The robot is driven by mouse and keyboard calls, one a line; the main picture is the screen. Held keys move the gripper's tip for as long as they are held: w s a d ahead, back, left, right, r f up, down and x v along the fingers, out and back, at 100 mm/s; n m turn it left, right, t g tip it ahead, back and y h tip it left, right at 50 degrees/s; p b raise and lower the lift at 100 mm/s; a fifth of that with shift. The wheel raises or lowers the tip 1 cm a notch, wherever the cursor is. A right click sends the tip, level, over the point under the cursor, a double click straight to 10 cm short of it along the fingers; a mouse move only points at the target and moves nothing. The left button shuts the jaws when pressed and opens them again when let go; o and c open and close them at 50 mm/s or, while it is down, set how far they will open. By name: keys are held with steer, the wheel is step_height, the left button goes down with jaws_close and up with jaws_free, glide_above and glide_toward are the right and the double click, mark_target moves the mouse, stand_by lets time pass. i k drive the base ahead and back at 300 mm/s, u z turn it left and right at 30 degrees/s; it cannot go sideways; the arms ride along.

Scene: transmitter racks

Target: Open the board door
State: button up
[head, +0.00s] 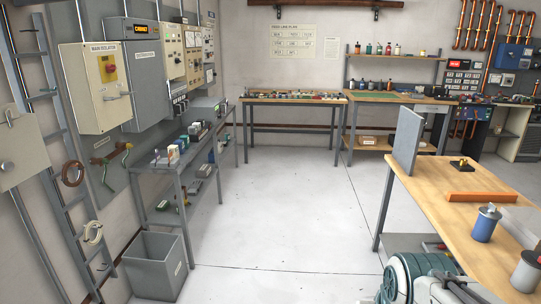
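A tall grey cabinet (148,75) hangs on the left wall's board, with a small orange-lettered label near its top. Its front looks shut. A cream box marked as the main isolator (88,92) hangs just left of it, with a red switch (110,68) on its front. A short grey bar handle (119,96) sticks out near the edge between the two; I cannot tell which it belongs to. No thing in view is clearly labelled as the board door. My gripper is not in view.
A grey shelf bench (190,153) stands below the boxes, with a grey bin (154,266) at its near end. A ladder (50,140) leans at left. A wooden workbench (465,205) and a teal ribbed object (415,278) occupy the right. The middle floor is clear.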

mark_target(143, 62)
steer(key=u, duration=0.15)
steer(key=i, duration=1.6)
steer(key=u, duration=0.5)
steer(key=i, duration=1.65)
steer(key=u, duration=0.45)
steer(key=i, duration=1.55)
steer(key=u, duration=0.2)
